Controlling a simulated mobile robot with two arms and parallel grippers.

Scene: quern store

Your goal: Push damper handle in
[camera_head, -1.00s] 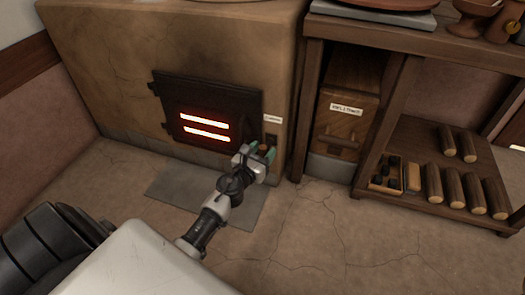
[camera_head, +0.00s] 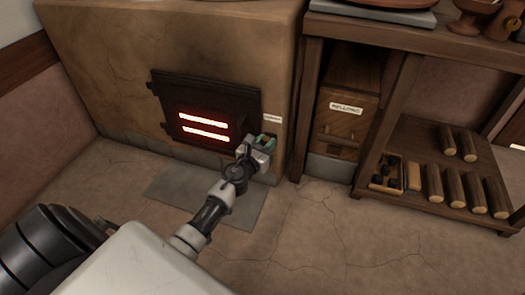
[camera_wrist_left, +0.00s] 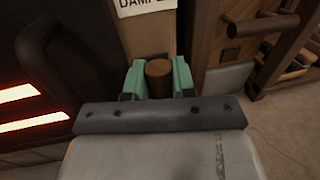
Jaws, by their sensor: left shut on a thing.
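The damper handle (camera_wrist_left: 158,75) is a round wooden knob in the left wrist view, just below a white label reading "DAMPE" (camera_wrist_left: 145,5). My left gripper (camera_wrist_left: 159,78) has its green fingers on both sides of the knob, shut on it. In the head view my left gripper (camera_head: 264,143) is at the lower right of the stove front, right of the black firebox door (camera_head: 208,110), and mostly hides the handle. My right gripper is not in view.
The clay stove (camera_head: 100,60) has two glowing slots in its door. A grey plate (camera_head: 185,195) lies on the floor before it. To the right stand a labelled wooden box (camera_head: 347,95) and a shelf (camera_head: 430,205) with several short logs.

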